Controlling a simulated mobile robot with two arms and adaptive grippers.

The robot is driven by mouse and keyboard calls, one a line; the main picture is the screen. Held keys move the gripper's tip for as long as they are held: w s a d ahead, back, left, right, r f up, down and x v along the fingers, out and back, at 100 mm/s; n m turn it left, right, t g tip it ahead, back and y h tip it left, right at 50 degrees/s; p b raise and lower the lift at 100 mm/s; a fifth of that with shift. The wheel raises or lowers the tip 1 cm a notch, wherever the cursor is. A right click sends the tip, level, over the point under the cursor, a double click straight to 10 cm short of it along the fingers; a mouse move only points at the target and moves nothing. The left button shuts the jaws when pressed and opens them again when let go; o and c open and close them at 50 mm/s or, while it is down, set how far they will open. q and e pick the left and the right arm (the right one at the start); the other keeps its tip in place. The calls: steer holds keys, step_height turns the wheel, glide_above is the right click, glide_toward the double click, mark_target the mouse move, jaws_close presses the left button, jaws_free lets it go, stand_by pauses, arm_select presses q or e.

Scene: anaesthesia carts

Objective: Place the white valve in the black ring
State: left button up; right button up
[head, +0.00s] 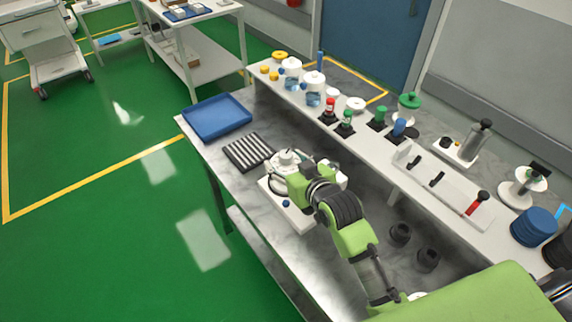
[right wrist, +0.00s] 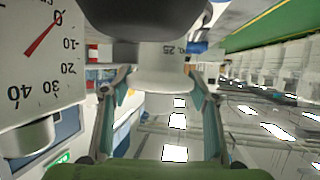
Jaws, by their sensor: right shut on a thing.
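My right gripper (head: 300,180) reaches over the white valve assembly (head: 287,157) on the table. In the right wrist view, its two teal fingers (right wrist: 160,100) stand on either side of a white collar-shaped part (right wrist: 160,70) with dark number marks, which looks like the white valve. The gripper is shut on it. A dark rounded part covers its top in that view. Two black rings stand on the table to the right, one farther back (head: 400,233) and one nearer (head: 428,257); I cannot tell which one the task names. My left gripper is not in view.
A white gauge (right wrist: 40,50) fills the left of the right wrist view. A blue tray (head: 217,117) and a black ribbed rack (head: 248,152) lie to the left. The raised shelf behind holds bottles, several coloured knobs and a white holder (head: 445,190).

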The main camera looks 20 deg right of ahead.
steer(key=o, duration=1)
steer(key=shift+s, duration=0.15)
steer(key=b+v, duration=0.1)
steer(key=v, duration=1.1)
steer(key=shift+r, duration=0.1)
steer(key=shift+a, duration=0.1)
